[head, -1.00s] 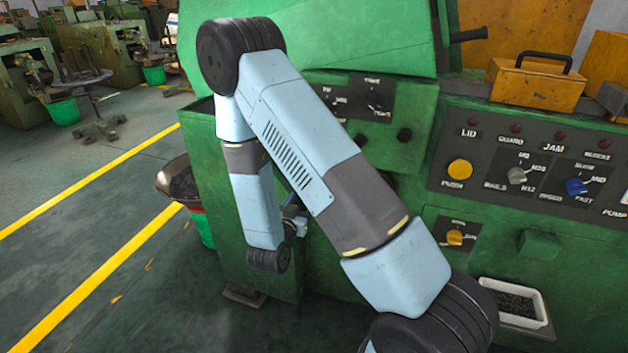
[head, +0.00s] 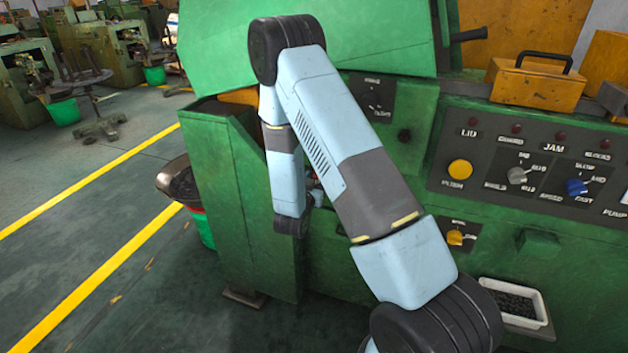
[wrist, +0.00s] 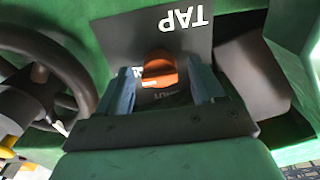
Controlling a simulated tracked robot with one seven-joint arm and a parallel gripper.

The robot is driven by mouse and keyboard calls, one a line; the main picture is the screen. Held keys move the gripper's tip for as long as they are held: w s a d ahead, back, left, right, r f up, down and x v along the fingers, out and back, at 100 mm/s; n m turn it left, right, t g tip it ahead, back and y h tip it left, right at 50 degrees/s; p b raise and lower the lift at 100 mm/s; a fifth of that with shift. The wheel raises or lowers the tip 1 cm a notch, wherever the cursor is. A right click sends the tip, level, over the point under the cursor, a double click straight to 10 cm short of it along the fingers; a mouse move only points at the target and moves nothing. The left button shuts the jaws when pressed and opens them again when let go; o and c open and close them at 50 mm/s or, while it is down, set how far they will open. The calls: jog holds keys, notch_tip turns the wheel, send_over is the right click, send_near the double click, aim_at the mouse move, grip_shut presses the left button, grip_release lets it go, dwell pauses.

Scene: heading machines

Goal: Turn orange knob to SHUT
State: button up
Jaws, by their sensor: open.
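The orange knob (wrist: 159,71) shows in the wrist view on a dark plate (wrist: 118,38) marked TAP, whose letters appear upside down. More lettering under the knob is partly hidden, and I cannot read the knob's setting. My gripper (wrist: 161,76) is open, with one blue-grey finger on each side of the knob and a gap to both. I cannot tell whether the fingertips reach past the knob's face. In the head view my arm hides the orange knob and most of my gripper.
A dark handwheel (wrist: 42,78) is close on the left in the wrist view, and a dark block (wrist: 255,72) is on the right. In the head view, the green machine's panel carries a yellow button (head: 460,169), grey knob (head: 517,176), blue knob (head: 576,186) and yellow knob (head: 455,237).

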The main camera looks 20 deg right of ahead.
jog(key=shift+w+d, duration=0.25)
jog(key=shift+w, duration=0.1)
